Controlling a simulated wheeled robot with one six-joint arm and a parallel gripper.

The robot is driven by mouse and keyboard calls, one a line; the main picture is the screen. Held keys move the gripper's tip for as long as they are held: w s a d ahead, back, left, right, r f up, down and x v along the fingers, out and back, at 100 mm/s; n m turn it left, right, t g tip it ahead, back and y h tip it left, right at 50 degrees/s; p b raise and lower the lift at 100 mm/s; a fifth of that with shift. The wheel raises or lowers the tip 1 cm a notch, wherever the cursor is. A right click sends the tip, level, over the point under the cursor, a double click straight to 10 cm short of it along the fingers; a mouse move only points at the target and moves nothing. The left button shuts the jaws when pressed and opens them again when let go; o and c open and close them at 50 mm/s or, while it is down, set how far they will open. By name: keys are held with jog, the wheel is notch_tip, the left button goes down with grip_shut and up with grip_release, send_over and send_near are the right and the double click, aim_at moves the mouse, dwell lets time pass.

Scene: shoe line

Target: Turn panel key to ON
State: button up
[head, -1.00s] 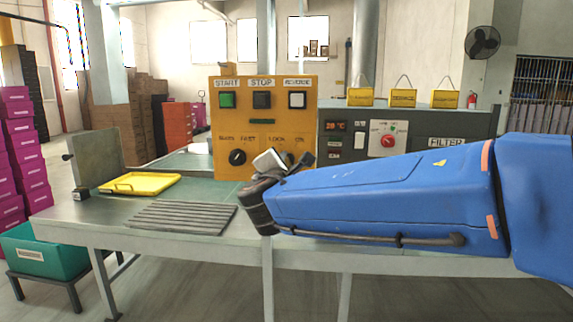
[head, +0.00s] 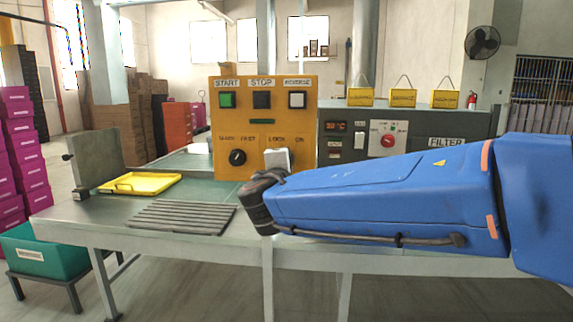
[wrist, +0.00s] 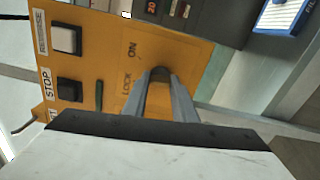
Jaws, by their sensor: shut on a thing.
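The yellow-orange control panel (head: 245,118) stands on the bench, with LOCK and ON labels at its lower right. The panel also fills much of the wrist view (wrist: 118,62). There, my gripper (wrist: 160,82) reaches to the panel face beside the LOCK and ON lettering. Its two grey fingers are shut on the key (wrist: 160,73), which shows as a small dark piece between the tips. The key's exact angle cannot be told. In the head view my gripper (head: 277,160) is seen from behind, and it hides the key and its fingertips.
A dark selector knob (head: 237,157) is left of my gripper, below green, black and white buttons. A grey filter unit (head: 440,125) with a red knob stands to the right. A yellow tray (head: 140,184) and a ribbed mat (head: 180,216) lie on the bench.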

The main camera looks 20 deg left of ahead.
jog(key=shift+f+m, duration=0.1)
jog(key=shift+m, duration=3.9)
jog(key=o, duration=1)
jog(key=shift+o, duration=0.2)
jog(key=v, duration=1.7)
jog(key=shift+s, duration=0.25)
